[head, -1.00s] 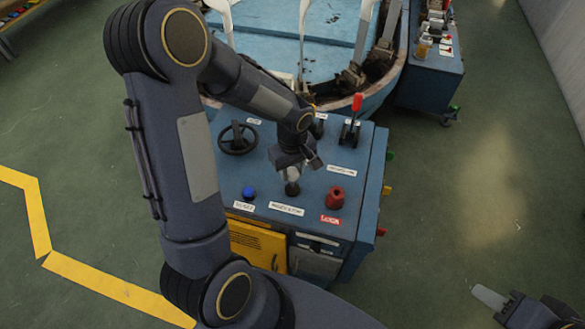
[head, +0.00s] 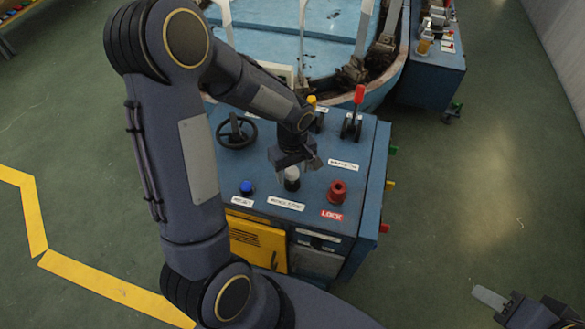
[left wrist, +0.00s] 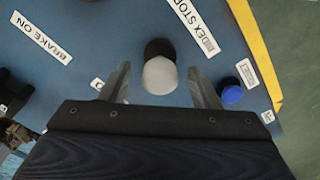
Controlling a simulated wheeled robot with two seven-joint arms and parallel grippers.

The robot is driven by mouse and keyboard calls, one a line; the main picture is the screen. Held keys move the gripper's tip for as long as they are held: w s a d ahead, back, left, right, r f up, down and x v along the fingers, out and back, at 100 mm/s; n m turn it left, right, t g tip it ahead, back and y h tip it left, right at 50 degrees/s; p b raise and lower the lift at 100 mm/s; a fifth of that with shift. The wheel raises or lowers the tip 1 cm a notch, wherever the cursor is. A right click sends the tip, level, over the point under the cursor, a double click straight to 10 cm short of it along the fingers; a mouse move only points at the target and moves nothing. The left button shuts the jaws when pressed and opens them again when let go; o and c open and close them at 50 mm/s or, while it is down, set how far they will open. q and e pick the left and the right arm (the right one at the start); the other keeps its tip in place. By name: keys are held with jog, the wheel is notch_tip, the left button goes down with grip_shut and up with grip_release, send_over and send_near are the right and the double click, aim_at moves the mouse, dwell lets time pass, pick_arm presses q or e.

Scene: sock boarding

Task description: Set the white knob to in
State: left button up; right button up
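The white knob (head: 291,178), with a rounded white top and a dark part beside it, stands on the blue console (head: 262,190) behind a label that reads like "INDEX STOP". My left gripper (head: 297,164) is just above and behind it, pointing down. In the left wrist view the white knob (left wrist: 159,76) shows between the two spread fingers of my left gripper (left wrist: 162,88), with gaps on both sides. It is not gripped. My right gripper (head: 497,300) is at the lower right, far from the console; only one finger shows clearly.
A blue button (head: 247,187) is left of the knob and a red knob (head: 337,192) right of it. A black handwheel (head: 238,133) and a red-topped lever (head: 357,98) stand farther back. My left arm covers the console's left side. Open floor lies to the right.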

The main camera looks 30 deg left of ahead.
aim_at(292, 171)
pick_arm(q)
jog(key=shift+r, duration=0.1)
notch_tip(292, 171, up, 7)
jog(key=shift+r, duration=0.35)
dwell(0.6)
jog(key=shift+s+r, duration=0.15)
jog(key=shift+r, duration=0.05)
jog(key=s+d+r+m+t+h, duration=0.2)
jog(key=s+r+m, duration=0.2)
jog(key=s, duration=0.4)
jog(key=s+d+r+m+t+h, duration=0.1)
jog(key=s+d+r+m+t, duration=0.1)
jog(key=s+m, duration=0.4)
notch_tip(292, 171, up, 3)
jog(key=shift+s+f+t+h, duration=0.2)
jog(key=shift+s+t+h, duration=0.2)
jog(key=shift+s+t, duration=0.6)
jog(key=shift+s, duration=0.2)
jog(key=shift+c, duration=0.4)
